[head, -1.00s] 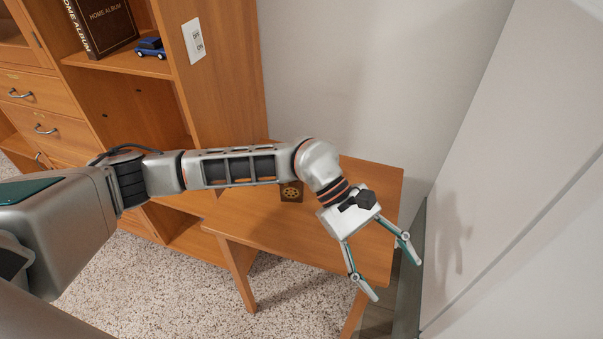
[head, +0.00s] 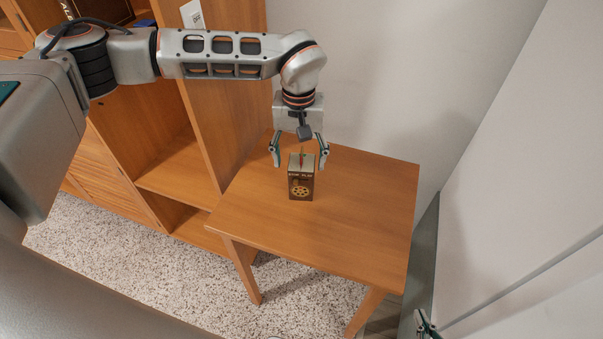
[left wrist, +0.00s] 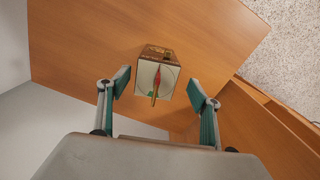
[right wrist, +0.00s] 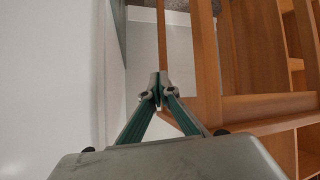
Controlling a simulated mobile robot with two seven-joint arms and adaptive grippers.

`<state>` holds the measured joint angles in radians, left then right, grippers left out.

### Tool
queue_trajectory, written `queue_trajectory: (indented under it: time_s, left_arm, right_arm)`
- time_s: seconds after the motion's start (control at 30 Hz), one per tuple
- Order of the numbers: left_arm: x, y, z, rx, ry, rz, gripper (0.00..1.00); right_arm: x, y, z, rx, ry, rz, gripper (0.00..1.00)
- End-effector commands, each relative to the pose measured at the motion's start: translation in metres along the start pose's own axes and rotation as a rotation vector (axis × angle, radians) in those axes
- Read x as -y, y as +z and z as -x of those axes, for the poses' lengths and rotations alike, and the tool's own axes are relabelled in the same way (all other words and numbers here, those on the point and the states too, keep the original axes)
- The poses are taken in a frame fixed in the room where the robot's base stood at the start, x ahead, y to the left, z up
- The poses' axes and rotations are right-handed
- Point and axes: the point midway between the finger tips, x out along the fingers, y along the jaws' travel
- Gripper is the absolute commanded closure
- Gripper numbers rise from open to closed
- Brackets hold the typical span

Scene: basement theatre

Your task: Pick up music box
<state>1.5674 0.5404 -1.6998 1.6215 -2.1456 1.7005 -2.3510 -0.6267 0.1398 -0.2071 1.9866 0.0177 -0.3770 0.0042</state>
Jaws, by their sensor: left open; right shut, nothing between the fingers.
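The music box (head: 301,186) is a small dark box with a gold round emblem on its front. It stands upright on the wooden table. In the left wrist view the music box (left wrist: 158,73) shows a pale top with a red pointed piece on it. My left gripper (head: 299,160) is open above and just behind the box, with its fingers apart on either side of the box's line. The left gripper (left wrist: 155,88) is not closed on it. My right gripper (right wrist: 159,90) is shut and empty; part of it shows at the bottom right of the head view (head: 426,325).
The wooden table (head: 370,220) is otherwise bare. A wooden shelf unit (head: 180,180) stands close on its left. A pale wall (head: 380,80) is behind, and another pale surface (head: 510,170) rises on the right. Speckled carpet (head: 130,265) lies in front.

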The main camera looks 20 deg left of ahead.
Motion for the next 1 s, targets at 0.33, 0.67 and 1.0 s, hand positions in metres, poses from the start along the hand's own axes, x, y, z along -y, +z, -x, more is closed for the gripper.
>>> queue_trajectory:
  time_s: [0.33, 0.67, 1.0]
  left_arm:
    - [-0.005, -0.001, -0.044, 0.006, 0.0, 0.001, 0.36]
    - [-0.006, -0.003, -0.067, 0.001, 0.001, 0.0, 0.36]
    - [-0.006, -0.003, -0.066, 0.001, 0.001, 0.0, 0.87]
  right_arm:
    - [0.005, 0.017, 0.005, 0.026, -0.006, -0.002, 1.0]
    - [0.003, 0.013, 0.003, 0.018, -0.003, 0.002, 1.0]
    - [0.002, 0.008, 0.002, 0.011, 0.0, 0.003, 1.0]
